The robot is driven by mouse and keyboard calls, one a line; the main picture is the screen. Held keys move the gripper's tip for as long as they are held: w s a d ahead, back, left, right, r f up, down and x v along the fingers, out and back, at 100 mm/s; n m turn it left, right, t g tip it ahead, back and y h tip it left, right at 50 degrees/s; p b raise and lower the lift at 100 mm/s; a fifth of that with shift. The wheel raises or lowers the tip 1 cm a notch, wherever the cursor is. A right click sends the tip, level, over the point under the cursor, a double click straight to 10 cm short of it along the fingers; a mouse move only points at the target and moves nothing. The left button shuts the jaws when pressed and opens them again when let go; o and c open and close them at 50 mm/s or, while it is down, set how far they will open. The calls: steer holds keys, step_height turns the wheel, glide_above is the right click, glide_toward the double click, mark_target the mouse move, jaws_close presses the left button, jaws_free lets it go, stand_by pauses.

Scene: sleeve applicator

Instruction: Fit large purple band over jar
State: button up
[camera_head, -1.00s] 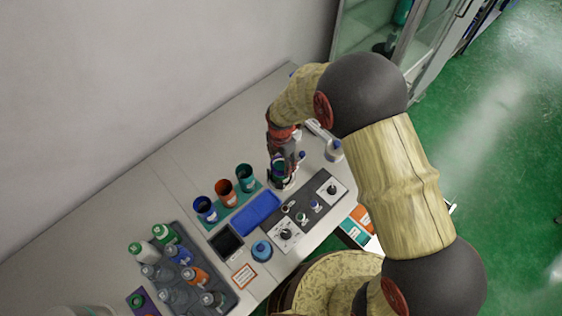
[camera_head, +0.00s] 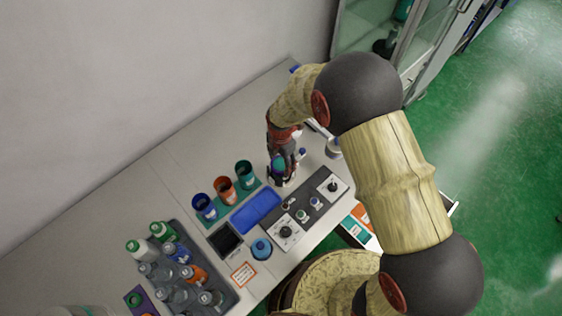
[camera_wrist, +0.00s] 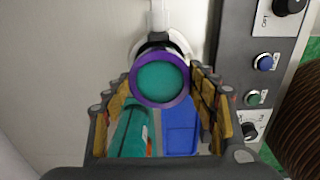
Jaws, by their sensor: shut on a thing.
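The large purple band (camera_wrist: 160,102) is held between the fingertips of my gripper (camera_wrist: 160,80). In the wrist view it rings a round teal face (camera_wrist: 160,76), which seems to be the jar's top. I cannot tell how far down the band sits on it. A white base with a dark collar (camera_wrist: 158,43) shows behind them. In the head view my gripper (camera_head: 282,158) points down over the white stand (camera_head: 284,183) at the top left of the control panel. My arm and fingers hide much of the jar there.
The control panel (camera_head: 312,205) with knobs and buttons lies close right. A blue tray (camera_head: 256,211) and a teal mat with blue, orange and teal cups (camera_head: 244,173) are to the left. A bottle rack (camera_head: 216,290) stands at lower left. The back left of the table is clear.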

steer(key=o, duration=0.6)
steer(key=o, duration=0.4)
steer(key=shift+o, duration=1.1)
steer(key=shift+r, duration=0.15)
step_height(320, 180, up, 11)
steer(key=p, duration=0.6)
steer(key=shift+p, duration=0.3)
stand_by(0.5)
